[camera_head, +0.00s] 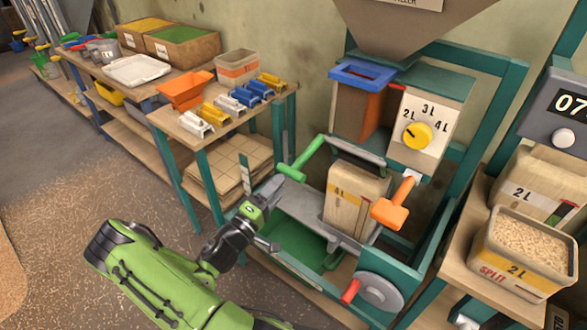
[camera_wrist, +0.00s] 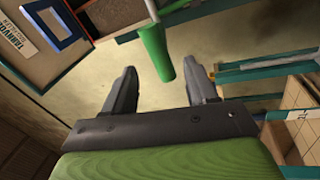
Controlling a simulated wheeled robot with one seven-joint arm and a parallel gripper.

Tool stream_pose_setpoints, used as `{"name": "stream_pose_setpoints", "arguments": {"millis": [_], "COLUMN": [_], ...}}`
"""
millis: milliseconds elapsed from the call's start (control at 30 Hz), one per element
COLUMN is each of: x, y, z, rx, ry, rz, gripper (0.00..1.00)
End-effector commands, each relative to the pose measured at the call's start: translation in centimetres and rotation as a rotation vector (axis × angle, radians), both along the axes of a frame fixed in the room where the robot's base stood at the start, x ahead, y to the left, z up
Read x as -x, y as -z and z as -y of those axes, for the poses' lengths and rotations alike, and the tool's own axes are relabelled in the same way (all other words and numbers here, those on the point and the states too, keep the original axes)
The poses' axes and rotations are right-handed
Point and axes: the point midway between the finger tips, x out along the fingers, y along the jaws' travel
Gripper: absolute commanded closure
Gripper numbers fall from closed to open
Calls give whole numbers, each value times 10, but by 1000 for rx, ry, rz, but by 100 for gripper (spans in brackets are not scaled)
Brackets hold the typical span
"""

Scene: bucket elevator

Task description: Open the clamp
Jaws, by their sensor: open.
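A filler machine stands at the right centre, with a bag marked 4L or similar (camera_head: 352,200) held beneath its spout. A green lever handle (camera_head: 303,157), which looks like the clamp's handle, sticks out to the left of the machine. It also shows in the wrist view as a green grip on a grey rod (camera_wrist: 156,52). My gripper (camera_head: 272,213) is open, just below and in front of that handle. In the wrist view the handle's lower end lies between and slightly beyond my fingertips (camera_wrist: 161,72). I cannot tell that anything touches it.
An orange lever (camera_head: 393,207) and a grey wheel with a red knob (camera_head: 379,291) are on the machine. A yellow dial (camera_head: 417,136) is above. A box of pellets (camera_head: 523,252) stands right.

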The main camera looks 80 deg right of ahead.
Motion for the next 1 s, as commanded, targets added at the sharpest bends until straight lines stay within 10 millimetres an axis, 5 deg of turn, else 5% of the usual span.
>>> {"name": "stream_pose_setpoints", "arguments": {"millis": [333,700,1000], "x": [30,34,34], "y": [-17,-20,-20], "z": [68,78,78], "rx": [2,-1,-1], "ry": [3,0,1], "rz": [3,0,1], "gripper": [43,43,89]}}
